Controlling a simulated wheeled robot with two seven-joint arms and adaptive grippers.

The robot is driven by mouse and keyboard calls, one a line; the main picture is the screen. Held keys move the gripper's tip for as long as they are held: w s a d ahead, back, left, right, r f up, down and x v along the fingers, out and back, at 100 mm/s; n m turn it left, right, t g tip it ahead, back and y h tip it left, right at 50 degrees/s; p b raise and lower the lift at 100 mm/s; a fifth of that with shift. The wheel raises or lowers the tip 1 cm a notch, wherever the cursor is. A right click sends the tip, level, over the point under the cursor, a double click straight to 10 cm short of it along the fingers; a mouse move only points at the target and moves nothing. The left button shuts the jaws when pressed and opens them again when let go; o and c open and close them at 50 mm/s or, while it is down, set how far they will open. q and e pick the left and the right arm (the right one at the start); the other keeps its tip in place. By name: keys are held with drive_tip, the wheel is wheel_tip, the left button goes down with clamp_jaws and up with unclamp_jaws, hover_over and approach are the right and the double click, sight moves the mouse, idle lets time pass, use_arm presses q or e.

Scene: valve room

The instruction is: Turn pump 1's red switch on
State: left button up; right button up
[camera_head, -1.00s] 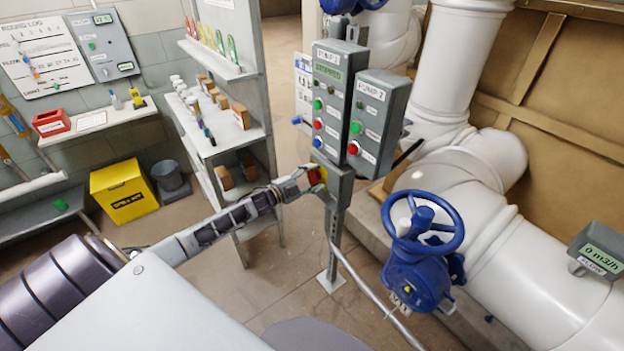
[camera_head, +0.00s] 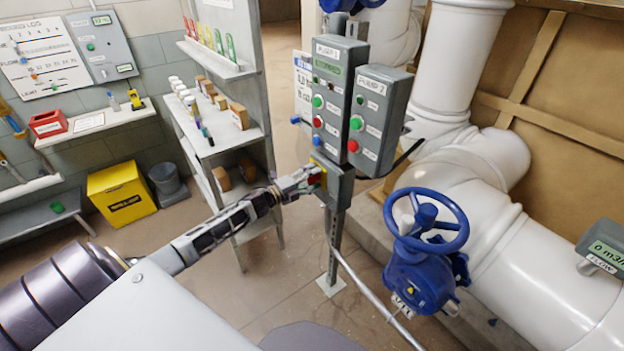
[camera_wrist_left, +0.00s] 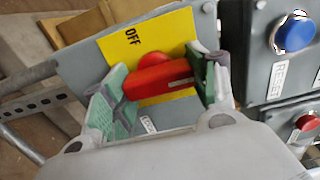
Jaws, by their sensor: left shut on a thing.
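The red switch (camera_wrist_left: 160,76) has a bar-shaped handle on a yellow plate (camera_wrist_left: 118,45) marked OFF. In the wrist view the handle lies between the green-padded fingers of my left gripper (camera_wrist_left: 163,88), which is shut on it. In the head view my left gripper (camera_head: 312,179) reaches the small grey switch box (camera_head: 340,185) on the post below the pump 1 panel (camera_head: 335,60). The fingers hide most of the switch there. The pump 1 panel has a green-lit display, too small to read surely. My right gripper is not in view.
The pump 2 panel (camera_head: 381,115) stands right beside pump 1's. A blue handwheel valve (camera_head: 425,265) and white pipes (camera_head: 490,220) are to the right. A shelf unit (camera_head: 222,130) stands left of the post, and a yellow bin (camera_head: 121,193) farther left. The floor between is clear.

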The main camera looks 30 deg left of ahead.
use_arm(q)
drive_tip(key=o, duration=1)
drive_tip(key=shift+s, duration=0.1)
drive_tip(key=shift+v, duration=5.9)
drive_tip(key=shift+f, duration=0.1)
